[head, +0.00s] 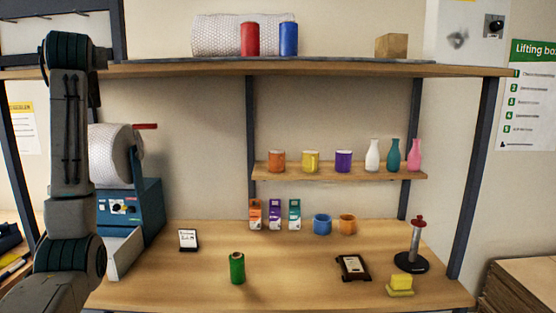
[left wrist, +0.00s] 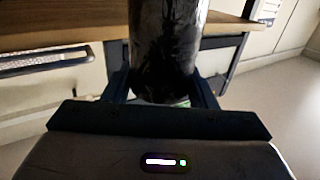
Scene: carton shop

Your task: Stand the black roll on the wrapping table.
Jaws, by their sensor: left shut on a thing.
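The black roll (left wrist: 165,45) is glossy and dark and stands upright in the left wrist view. My left gripper (left wrist: 162,90) is shut on it, with a finger on each side. The roll's top is cut off by the picture edge. The wooden wrapping table (head: 310,280) fills the lower head view. No black roll shows on it. My left arm rises at the left of the head view, but its gripper is not seen there. My right gripper is in neither view. A wooden table edge (left wrist: 60,37) shows behind the roll in the left wrist view.
A green roll (head: 237,268) stands front centre on the table. A small card stand (head: 188,240), dark frame (head: 352,267), yellow block (head: 400,284) and black-based stand (head: 411,262) surround open wood. Red (head: 250,39) and blue (head: 288,39) rolls stand on the top shelf.

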